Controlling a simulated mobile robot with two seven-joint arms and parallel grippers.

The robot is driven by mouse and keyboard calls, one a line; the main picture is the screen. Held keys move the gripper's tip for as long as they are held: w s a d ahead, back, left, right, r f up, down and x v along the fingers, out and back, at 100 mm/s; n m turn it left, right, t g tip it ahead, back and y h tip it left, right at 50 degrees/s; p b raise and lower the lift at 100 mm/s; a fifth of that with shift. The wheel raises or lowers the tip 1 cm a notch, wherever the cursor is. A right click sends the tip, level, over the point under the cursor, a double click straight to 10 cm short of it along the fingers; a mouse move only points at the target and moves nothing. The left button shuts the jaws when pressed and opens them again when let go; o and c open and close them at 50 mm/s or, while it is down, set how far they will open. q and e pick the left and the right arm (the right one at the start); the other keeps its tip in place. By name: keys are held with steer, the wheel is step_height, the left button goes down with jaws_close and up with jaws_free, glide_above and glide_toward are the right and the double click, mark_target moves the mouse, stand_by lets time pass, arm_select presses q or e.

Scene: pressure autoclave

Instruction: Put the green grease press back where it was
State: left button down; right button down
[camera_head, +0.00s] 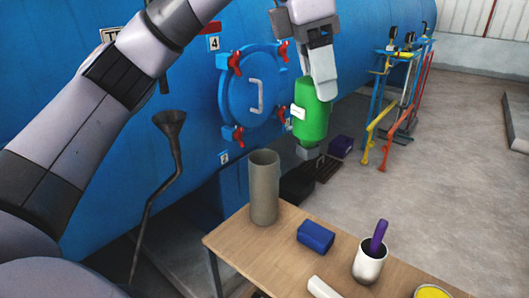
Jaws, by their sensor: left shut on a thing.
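The green grease press (312,118) is a green cylinder with a pale piece on its left side and a grey lower end. My left gripper (320,80) is shut on its upper part, and a pale finger covers some of its top right. The press hangs roughly upright in the air, in front of the blue tank and above and behind the wooden table. It appears apart from the table. A tall grey-brown open tube (263,190) stands upright on the table's back left, below and left of the press. My right gripper is out of view.
The wooden table (290,272) holds a blue block (315,236), a white cup (369,265) with a purple handle (379,236) in it, a white roll and a yellow-topped tin (431,292). The blue tank (185,145) has a round hatch (254,105). Open floor lies right.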

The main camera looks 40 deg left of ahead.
arm_select(q)
steer(key=w+a+f+n+b, duration=0.1)
steer(key=a+f+n+b, duration=0.1)
steer(key=a+f, duration=0.4)
steer(key=w+a+f+n+b, duration=0.15)
steer(key=a+f, duration=0.25)
steer(key=f, duration=0.5)
step_height(320, 180, down, 20)
steer(key=s+b, duration=0.1)
steer(key=shift+d+t+y, duration=0.15)
steer(key=shift+t+y, duration=0.25)
steer(key=shift+r, duration=0.1)
steer(key=shift+b, duration=0.3)
steer(key=shift+c, duration=1.8)
jaws_free()
steer(key=shift+f, duration=0.2)
